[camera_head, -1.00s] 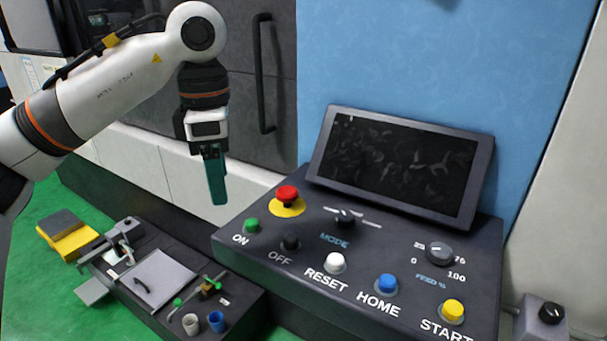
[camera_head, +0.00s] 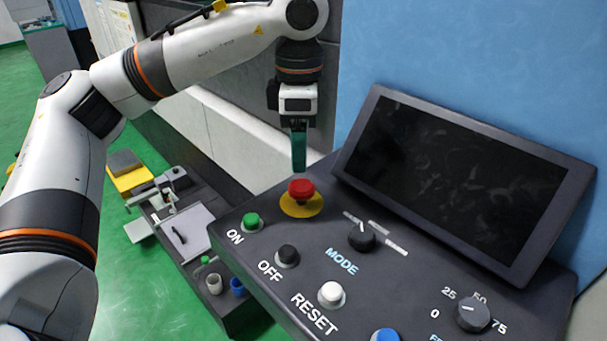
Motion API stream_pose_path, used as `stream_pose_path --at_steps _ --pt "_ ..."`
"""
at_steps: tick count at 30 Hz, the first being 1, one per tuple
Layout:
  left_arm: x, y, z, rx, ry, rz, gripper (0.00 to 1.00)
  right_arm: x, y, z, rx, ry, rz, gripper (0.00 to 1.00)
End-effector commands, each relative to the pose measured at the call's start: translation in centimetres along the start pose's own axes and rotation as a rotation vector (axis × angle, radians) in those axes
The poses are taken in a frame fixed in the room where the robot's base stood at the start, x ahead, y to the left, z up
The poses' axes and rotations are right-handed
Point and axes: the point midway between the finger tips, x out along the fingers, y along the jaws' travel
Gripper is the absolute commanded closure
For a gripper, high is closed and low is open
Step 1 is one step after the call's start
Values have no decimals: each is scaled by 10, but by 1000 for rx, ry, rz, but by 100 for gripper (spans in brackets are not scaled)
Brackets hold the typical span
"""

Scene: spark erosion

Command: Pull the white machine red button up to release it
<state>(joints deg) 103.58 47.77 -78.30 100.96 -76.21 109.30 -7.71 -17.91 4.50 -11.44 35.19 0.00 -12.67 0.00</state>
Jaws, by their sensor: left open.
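The red button (camera_head: 301,189) is a mushroom-shaped knob on a yellow round base, near the back left edge of the dark control panel (camera_head: 300,258). My left gripper (camera_head: 299,168) points straight down with its green-tipped fingers just above and behind the red button in the picture. It is open, though the fingers overlap from this side, so the gap between them is hidden. Whether the fingertips touch the button I cannot tell; they appear slightly apart from it. Nothing is held. My right gripper is not in view.
A dark tilted screen (camera_head: 460,181) stands on the panel, right of the gripper. Green (camera_head: 251,221), black (camera_head: 287,255) and white (camera_head: 330,293) buttons and the MODE knob (camera_head: 362,237) sit near the red button. A lower workbench with cups (camera_head: 214,283) lies left.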

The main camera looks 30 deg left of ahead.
Motion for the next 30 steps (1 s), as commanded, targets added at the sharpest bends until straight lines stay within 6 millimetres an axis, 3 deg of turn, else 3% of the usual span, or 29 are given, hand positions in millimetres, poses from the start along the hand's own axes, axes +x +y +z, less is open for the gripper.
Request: stream_pose_path --at_steps 6,12,24,30 --pt "44 0 1 0 -3 3 35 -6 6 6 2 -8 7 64" --pt "68 0 0 -1 -1 1 35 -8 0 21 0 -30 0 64" --pt "76 0 0 -1 0 0 35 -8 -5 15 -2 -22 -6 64" --pt "76 0 0 -1 1 0 68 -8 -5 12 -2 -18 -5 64"
